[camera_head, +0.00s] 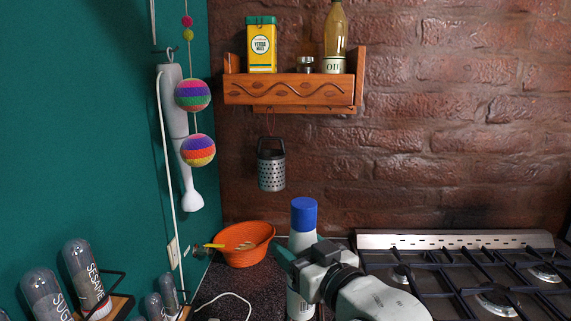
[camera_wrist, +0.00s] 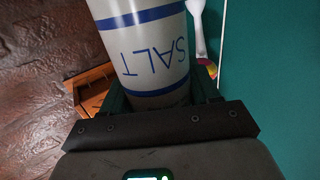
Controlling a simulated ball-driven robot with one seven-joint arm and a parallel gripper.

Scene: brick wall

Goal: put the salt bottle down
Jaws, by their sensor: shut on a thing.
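The salt bottle (camera_head: 303,216) is white with a blue cap and stands upright in the head view, in front of the brick wall. In the wrist view the salt bottle (camera_wrist: 146,50) fills the upper middle, with blue bands and the word SALT upside down. My gripper (camera_head: 297,262) is shut around the bottle's body from the right. In the wrist view my gripper (camera_wrist: 160,100) has one finger on each side of it. The bottle's base is at the lower picture edge, so I cannot tell whether it touches the counter.
An orange basket (camera_head: 243,246) sits on the dark counter (camera_head: 262,284) left of the bottle. A gas stove (camera_head: 455,270) is on the right. Seasoning jars (camera_head: 84,275) stand at the lower left. A wooden shelf (camera_head: 290,90) and a grater (camera_head: 271,170) hang on the wall. A white cable lies on the counter.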

